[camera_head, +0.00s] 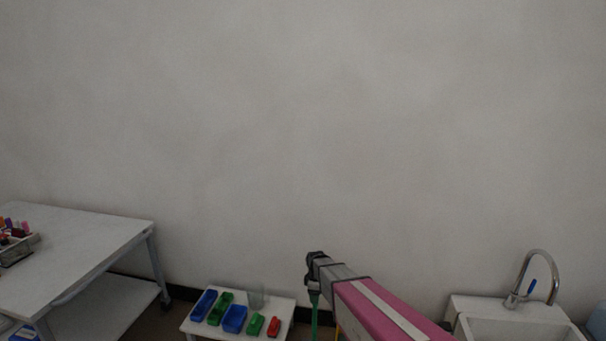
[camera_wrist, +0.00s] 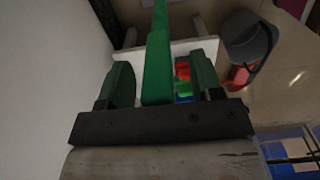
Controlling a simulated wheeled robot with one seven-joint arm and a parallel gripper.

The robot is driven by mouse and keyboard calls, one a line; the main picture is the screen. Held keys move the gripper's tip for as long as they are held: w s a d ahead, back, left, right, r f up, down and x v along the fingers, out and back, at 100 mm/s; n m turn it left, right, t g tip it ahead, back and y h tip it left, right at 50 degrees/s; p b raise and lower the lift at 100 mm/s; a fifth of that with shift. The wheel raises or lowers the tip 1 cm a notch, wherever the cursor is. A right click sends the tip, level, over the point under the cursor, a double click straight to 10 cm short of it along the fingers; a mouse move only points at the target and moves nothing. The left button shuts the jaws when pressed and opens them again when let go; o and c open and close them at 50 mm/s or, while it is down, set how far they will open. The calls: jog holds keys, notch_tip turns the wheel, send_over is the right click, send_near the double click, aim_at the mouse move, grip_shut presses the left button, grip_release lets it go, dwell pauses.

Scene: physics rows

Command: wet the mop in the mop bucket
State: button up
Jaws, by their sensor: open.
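A long green pole, likely the mop's handle (camera_head: 314,318), stands below my gripper (camera_head: 313,262) in the head view. In the wrist view the green handle (camera_wrist: 157,65) runs between the two fingers of my gripper (camera_wrist: 162,78). The fingers are open, with a visible gap on each side of the handle. The mop's head is out of sight. A dark grey bucket (camera_wrist: 246,42) with a dark bail stands on the floor at the upper right of the wrist view, apart from my gripper. I cannot see into it well enough to tell what it holds.
A larger white table (camera_head: 90,235) stands left; a sink (camera_head: 515,325) with a tap stands right. Blue crates (camera_wrist: 290,155) show at the wrist view's lower right.

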jog(key=shift+c, duration=0.3)
grip_shut()
jog(key=shift+r, duration=0.1)
jog(key=shift+r, duration=2.4)
